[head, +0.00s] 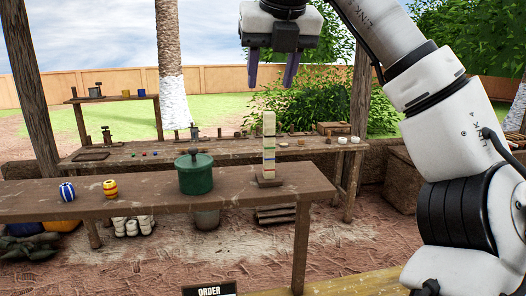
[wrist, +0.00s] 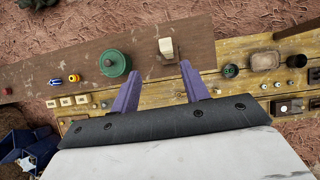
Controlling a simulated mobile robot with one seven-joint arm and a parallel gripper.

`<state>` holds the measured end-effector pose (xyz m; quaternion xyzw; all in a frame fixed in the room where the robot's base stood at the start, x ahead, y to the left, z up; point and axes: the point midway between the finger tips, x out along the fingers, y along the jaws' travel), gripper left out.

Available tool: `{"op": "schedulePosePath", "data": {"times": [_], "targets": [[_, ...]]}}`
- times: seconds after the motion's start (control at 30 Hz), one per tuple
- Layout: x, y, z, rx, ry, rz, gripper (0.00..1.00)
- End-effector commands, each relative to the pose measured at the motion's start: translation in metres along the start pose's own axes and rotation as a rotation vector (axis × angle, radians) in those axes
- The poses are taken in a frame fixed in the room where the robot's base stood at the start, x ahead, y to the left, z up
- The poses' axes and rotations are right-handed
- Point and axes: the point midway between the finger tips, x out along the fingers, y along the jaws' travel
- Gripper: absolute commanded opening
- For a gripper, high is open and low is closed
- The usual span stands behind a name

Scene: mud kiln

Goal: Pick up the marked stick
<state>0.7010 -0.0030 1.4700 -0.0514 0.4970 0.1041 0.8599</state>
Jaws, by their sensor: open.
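The marked stick (head: 268,140) is a pale upright post with coloured bands across it. It stands on a small dark base near the right end of the front table (head: 130,203). In the wrist view the stick (wrist: 168,45) shows from above as a pale block, ahead of the fingertips. My gripper (head: 270,84) is open and empty, well above the table and above the stick. Its two purple fingers also show in the wrist view (wrist: 160,74), apart, with nothing between them.
A green lidded pot (head: 195,176) stands left of the stick. A back bench (head: 230,150) holds several small items. The tabletop between jars and pot is clear.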

Motion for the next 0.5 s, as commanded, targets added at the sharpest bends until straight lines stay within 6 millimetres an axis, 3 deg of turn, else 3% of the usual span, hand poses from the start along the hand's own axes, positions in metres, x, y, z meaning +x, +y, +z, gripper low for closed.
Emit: {"op": "schedulePosePath", "data": {"times": [0.13, 0.5], "targets": [[0.006, -0.009, -0.004, 0.029, 0.006, -0.036, 0.45], [0.069, -0.011, -0.003, 0.026, 0.006, -0.035, 0.45]]}}
